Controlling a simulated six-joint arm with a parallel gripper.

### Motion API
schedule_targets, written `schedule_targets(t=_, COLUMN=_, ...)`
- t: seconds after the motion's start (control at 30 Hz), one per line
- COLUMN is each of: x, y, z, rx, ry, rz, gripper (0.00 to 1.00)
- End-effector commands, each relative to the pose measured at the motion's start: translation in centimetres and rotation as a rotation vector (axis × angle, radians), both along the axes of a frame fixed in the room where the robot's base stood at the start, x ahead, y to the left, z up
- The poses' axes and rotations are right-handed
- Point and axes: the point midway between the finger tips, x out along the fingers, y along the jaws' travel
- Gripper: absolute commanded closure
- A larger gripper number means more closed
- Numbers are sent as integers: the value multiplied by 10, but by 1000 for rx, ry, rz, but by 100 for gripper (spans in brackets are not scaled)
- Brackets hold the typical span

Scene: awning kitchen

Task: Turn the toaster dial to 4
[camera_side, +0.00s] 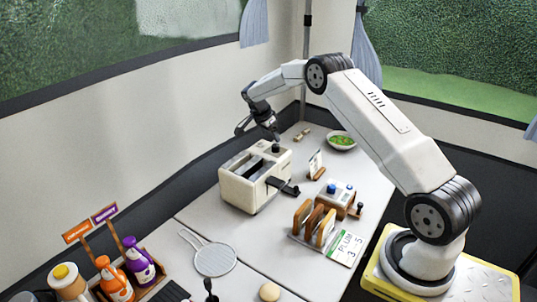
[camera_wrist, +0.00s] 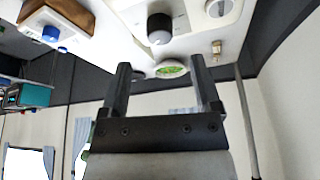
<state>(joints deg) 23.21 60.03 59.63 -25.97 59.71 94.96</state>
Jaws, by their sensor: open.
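The cream toaster (camera_side: 240,190) stands on the white table in the side view, with slots on top and a black lever (camera_side: 284,187) at its near side. A dark knob (camera_side: 276,148), which looks like the dial, stands on its top at the far right end. In the wrist view a black knob with a pale face (camera_wrist: 159,28) appears beyond my fingertips; its number marks are too small to read. My gripper (camera_side: 258,131) is above the toaster's far end, apart from the knob. In the wrist view my gripper (camera_wrist: 160,63) has its fingers wide apart with nothing held.
A toast rack (camera_side: 314,222) and a small box with blue knobs (camera_side: 340,196) stand right of the toaster. A bowl of greens (camera_side: 341,142) is behind. A strainer (camera_side: 215,259) and bottles (camera_side: 115,279) are in front. The wall is close behind my gripper.

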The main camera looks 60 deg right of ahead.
Motion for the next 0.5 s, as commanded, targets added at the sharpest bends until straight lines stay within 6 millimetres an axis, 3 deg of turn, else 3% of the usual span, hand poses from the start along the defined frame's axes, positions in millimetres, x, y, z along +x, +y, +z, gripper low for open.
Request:
schedule_targets(t=0.2, x=2, y=7, z=16, rx=0, ry=0, rz=1, gripper=19)
schedule_targets(t=0.5, x=2, y=7, z=17, rx=0, ry=1, rz=1, gripper=19)
